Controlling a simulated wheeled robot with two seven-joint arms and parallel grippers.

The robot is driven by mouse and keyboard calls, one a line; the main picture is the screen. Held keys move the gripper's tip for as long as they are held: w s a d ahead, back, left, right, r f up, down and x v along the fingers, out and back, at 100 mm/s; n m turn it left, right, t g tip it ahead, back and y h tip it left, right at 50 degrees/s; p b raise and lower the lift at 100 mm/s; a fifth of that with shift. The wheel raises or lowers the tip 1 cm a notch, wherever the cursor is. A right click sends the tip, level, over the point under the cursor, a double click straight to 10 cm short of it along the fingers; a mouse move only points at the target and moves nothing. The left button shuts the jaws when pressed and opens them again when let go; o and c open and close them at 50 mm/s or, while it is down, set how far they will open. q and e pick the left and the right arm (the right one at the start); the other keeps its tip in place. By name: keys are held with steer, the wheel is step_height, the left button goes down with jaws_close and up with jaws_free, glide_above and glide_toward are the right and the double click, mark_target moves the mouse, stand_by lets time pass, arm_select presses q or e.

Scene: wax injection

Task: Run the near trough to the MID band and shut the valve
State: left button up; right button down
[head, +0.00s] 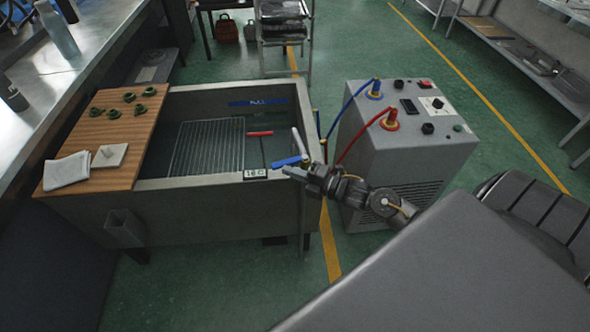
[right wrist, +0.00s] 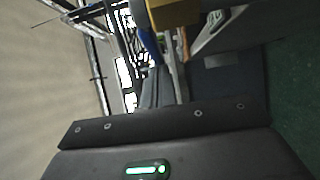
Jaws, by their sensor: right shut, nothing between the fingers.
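The near trough (head: 225,212) is a grey open tank with a wire rack (head: 208,147) inside. A blue band (head: 258,103) with small, blurred lettering shows on its far inner wall. A red bar (head: 260,134) on a thin dark stem stands inside, near the right end. I cannot tell which band the liquid is at. A blue valve lever (head: 287,161) lies at the trough's near right corner, below a pale spout (head: 299,140). My right gripper (head: 290,171) is shut and empty, close beside the lever; I cannot tell whether they touch. My left gripper is out of view.
A small display (head: 255,174) sits on the near rim. A wooden board (head: 102,135) with green rings and a white cloth (head: 67,171) covers the left end. A grey chiller unit (head: 400,160) with red and blue hoses stands right of the trough, close to my right arm.

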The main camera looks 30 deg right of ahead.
steer(key=shift+w+a+f, duration=0.1)
steer(key=shift+w+a, duration=0.15)
steer(key=shift+w, duration=0.6)
steer(key=shift+w+b, duration=0.15)
steer(key=shift+b, duration=0.15)
steer(key=shift+a, duration=0.1)
